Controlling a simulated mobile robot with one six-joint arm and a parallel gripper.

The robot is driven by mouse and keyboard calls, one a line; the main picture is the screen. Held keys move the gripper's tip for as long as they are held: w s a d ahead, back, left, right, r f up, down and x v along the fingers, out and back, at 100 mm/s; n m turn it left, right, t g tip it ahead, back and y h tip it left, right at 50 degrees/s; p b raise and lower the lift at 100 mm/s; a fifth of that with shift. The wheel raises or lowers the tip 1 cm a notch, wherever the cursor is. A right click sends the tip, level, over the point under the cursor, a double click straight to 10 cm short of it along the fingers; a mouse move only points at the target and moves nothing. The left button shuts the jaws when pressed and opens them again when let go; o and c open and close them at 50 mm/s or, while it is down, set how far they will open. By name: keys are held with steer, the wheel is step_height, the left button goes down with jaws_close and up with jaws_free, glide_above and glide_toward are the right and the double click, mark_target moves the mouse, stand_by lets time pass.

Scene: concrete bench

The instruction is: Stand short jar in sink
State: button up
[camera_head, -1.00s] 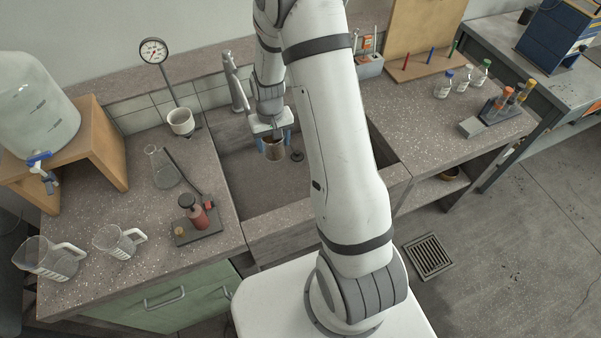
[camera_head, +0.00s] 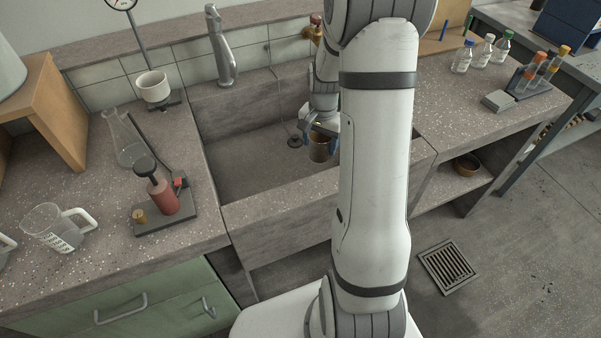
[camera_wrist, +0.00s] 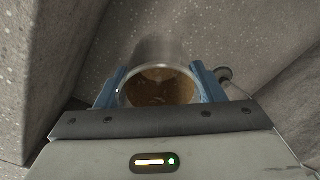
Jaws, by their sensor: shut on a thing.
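The short jar (camera_head: 319,150) is a small clear glass with brown contents. It also shows in the wrist view (camera_wrist: 158,88), seen from its mouth, between two blue fingers. My gripper (camera_head: 322,134) is shut on it and holds it about upright over the right part of the sink. The sink (camera_head: 245,165) is a grey stone basin with a flat floor and a thick front wall. I cannot tell whether the jar's base touches the sink floor. My arm hides the sink's right end.
A faucet (camera_head: 222,50) rises at the sink's back left. A dark plug on a chain (camera_head: 295,141) lies on the sink floor near the jar. The sink's left floor is clear.

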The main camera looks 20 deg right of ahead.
steer(key=shift+s+d+f+m+b, duration=0.15)
steer(key=shift+d+f+m+b, duration=0.2)
steer(key=shift+f, duration=0.4)
step_height(320, 180, down, 10)
steer(key=shift+r+b, duration=0.25)
steer(key=shift+b, duration=0.25)
steer(key=shift+f, duration=0.2)
steer(key=o, duration=1.1)
steer(key=shift+r, duration=0.1)
